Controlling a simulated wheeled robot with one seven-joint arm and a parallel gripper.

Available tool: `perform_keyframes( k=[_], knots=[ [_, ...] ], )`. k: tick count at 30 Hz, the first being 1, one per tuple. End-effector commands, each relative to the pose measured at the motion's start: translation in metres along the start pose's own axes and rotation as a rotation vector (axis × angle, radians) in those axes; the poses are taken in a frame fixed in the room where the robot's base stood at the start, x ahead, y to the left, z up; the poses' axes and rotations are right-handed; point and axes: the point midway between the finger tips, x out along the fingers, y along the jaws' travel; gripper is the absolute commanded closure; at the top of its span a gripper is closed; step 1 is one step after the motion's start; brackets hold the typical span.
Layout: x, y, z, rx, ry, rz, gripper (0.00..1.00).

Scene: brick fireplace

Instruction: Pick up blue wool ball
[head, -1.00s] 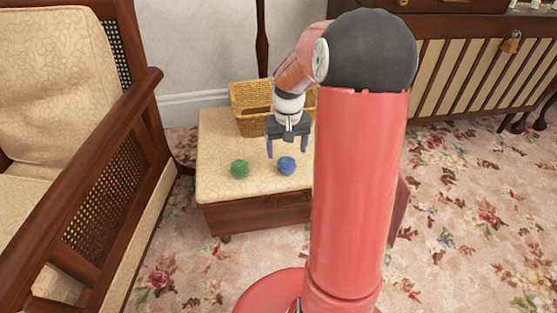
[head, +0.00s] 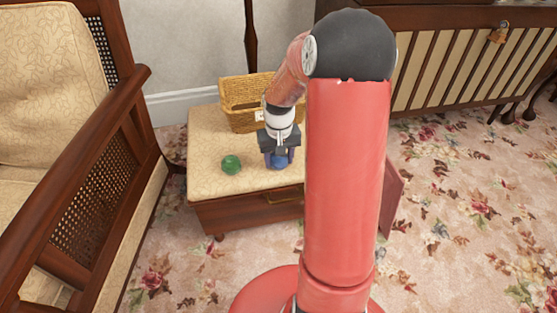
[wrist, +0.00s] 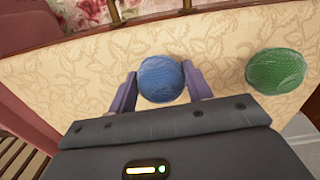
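The blue wool ball (head: 280,162) rests on the cream patterned top of a low wooden ottoman (head: 205,135). My gripper (head: 280,160) is lowered over it, pointing down. In the wrist view, the blue wool ball (wrist: 161,79) lies between the two purple fingers of my gripper (wrist: 160,85). The fingers are apart, with a narrow gap showing at the left finger; the right finger is very close to the ball or touching it. The green wool ball (head: 231,164) sits to the left on the same top, and shows at the right in the wrist view (wrist: 275,71).
A wicker basket (head: 238,103) stands at the back of the ottoman, behind my gripper. A wooden armchair (head: 110,150) is close on the left. A slatted wooden cabinet (head: 450,60) stands at the right. Flowered carpet (head: 460,200) is open in the foreground right.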

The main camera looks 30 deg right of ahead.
Motion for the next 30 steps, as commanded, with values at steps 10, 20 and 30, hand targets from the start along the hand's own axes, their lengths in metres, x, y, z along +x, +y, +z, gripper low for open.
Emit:
perform_keyframes(
  k=[10, 20, 30],
  knots=[
    [-0.001, 0.000, 0.000, 0.000, 0.001, 0.000, 0.73],
    [-0.039, 0.000, -0.001, 0.000, 0.005, 0.001, 0.73],
    [-0.135, 0.000, -0.001, 0.000, 0.007, 0.001, 0.73]
  ],
)
